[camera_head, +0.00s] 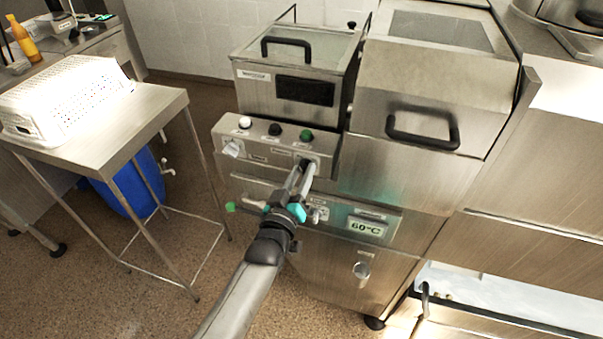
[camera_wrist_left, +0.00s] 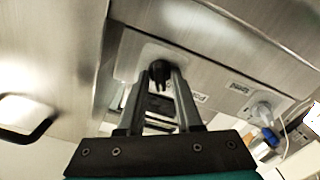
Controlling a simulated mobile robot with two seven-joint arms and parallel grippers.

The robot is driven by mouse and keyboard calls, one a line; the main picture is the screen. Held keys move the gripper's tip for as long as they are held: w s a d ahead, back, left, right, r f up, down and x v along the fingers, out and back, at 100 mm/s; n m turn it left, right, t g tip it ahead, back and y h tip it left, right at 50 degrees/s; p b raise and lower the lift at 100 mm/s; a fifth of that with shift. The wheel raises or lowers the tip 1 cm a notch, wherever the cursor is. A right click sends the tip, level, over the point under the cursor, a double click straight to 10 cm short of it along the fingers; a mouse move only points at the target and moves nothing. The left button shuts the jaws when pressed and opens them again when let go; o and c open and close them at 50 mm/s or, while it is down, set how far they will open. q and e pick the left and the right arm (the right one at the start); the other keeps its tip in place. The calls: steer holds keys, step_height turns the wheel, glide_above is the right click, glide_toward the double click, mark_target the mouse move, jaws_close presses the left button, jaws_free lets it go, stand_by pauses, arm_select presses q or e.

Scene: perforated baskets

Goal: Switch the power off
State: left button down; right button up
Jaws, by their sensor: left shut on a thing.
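A steel control panel (camera_head: 268,150) sits on the front of the machine below a lidded fryer-like tank. My left gripper (camera_head: 303,168) reaches up to the panel's right end. It is shut on a small black knob (camera_wrist_left: 158,72) on a pale plate, seen between the fingertips in the left wrist view (camera_wrist_left: 160,85). In the head view the fingers mostly hide this knob. A lighter knob (camera_head: 232,148) is at the panel's left end, and it also shows in the left wrist view (camera_wrist_left: 262,112). My right gripper is not in view.
White, black and green buttons (camera_head: 306,135) line the panel's top. A lower panel with a 60°C display (camera_head: 367,227) lies below my left gripper. A steel table (camera_head: 150,105) with a white basket (camera_head: 65,95) stands left. Open floor lies between.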

arm_select(q)
steer(key=shift+f+n, duration=0.1)
steer(key=shift+n, duration=1.6)
steer(key=c, duration=0.9)
jaws_free()
steer(key=shift+o, duration=0.2)
steer(key=v, duration=1.5)
steer(key=shift+s+p, duration=0.15)
steer(key=shift+p, duration=0.15)
